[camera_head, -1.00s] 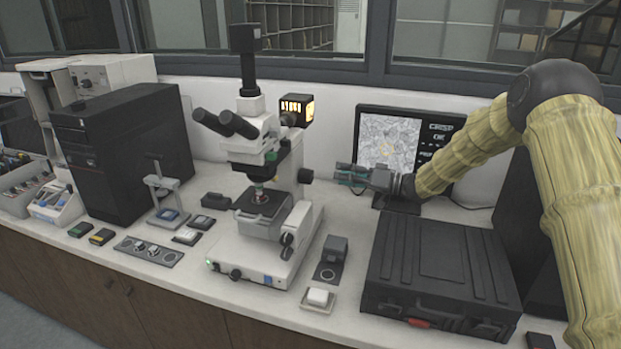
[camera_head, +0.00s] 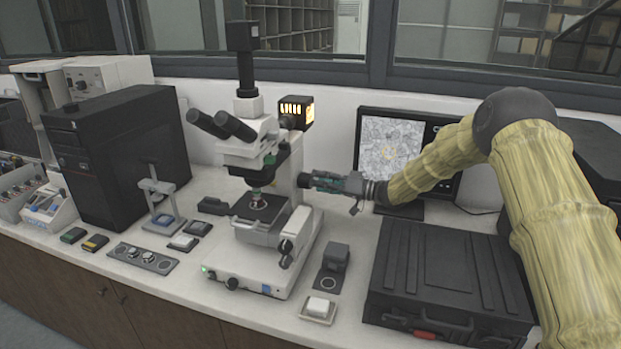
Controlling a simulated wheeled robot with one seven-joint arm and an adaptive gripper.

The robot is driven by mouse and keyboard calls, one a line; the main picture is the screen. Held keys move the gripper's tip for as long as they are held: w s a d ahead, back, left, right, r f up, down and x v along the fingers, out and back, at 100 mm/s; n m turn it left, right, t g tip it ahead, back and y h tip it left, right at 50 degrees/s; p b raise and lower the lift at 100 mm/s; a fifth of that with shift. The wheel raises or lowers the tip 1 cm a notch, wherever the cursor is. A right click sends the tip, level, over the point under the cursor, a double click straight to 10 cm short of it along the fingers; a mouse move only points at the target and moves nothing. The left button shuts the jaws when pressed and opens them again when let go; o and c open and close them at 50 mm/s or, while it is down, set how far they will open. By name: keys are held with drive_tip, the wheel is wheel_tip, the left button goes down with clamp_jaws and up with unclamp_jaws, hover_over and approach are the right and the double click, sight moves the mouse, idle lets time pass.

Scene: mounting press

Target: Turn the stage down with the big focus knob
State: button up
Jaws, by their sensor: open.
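The white microscope (camera_head: 246,150) stands mid-counter with a dark stage (camera_head: 270,217) under its objective. The big focus knob (camera_head: 287,246) is a dark round knob on the right side of its base, facing right, with a smaller piece below it. My gripper (camera_head: 308,181) is open and empty, pointing left. In the picture it is above and a little right of the knob, beside the microscope's column. I cannot tell whether it touches the column. Nothing hides the knob.
A black case (camera_head: 450,270) lies right of the microscope, under my arm. A monitor (camera_head: 390,150) stands behind my gripper. A small dark block (camera_head: 335,256) and a white dish (camera_head: 318,308) sit right of the base. A black computer tower (camera_head: 120,150) stands left.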

sight(306, 181)
drive_tip(key=shift+p+x, duration=0.35)
drive_tip(key=shift+x, duration=1.45)
drive_tip(key=shift+f, duration=0.1)
drive_tip(key=c, duration=1)
